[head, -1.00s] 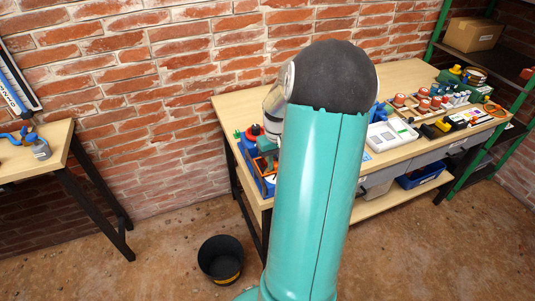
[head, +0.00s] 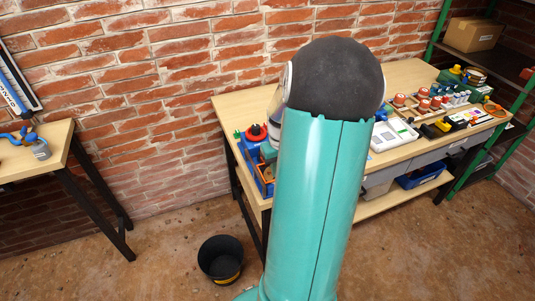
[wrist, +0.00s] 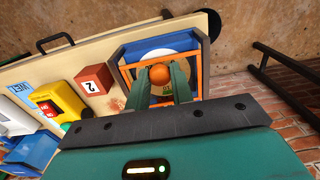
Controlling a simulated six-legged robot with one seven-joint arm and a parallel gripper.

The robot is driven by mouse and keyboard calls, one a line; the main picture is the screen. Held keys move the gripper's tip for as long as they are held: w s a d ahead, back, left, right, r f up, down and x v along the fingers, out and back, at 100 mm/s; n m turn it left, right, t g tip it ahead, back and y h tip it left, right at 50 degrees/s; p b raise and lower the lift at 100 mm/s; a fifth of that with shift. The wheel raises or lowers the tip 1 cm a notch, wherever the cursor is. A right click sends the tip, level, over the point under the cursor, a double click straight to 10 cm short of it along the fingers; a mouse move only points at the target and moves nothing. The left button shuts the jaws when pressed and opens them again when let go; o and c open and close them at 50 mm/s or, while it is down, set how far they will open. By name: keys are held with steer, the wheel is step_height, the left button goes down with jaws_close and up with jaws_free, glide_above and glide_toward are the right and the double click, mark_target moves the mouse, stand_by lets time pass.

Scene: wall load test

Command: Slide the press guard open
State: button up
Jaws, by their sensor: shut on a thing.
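The press guard (wrist: 202,58) shows in the wrist view as an orange frame set in a dark blue housing (wrist: 127,52), with a pale round shape behind it. An orange ball knob (wrist: 159,74) sits at the guard. My gripper (wrist: 161,82) has its two green fingers on either side of the knob and is shut on it. In the head view a blue unit with orange parts (head: 262,178) stands at the left end of the workbench (head: 228,103). My arm hides much of it and my gripper there.
Beside the guard are a red block marked 2 (wrist: 95,79) and a yellow device (wrist: 58,100). A black bucket (head: 220,260) stands on the floor. A second table (head: 57,140) is at left and a green-framed shelf (head: 470,60) at right.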

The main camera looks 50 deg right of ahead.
steer(key=shift+s+a+r, duration=0.1)
steer(key=shift+s+a, duration=0.05)
steer(key=shift+s, duration=0.15)
steer(key=o, duration=0.9)
steer(key=shift+c, duration=0.2)
steer(key=shift+r, duration=3.45)
steer(key=shift+a, duration=0.15)
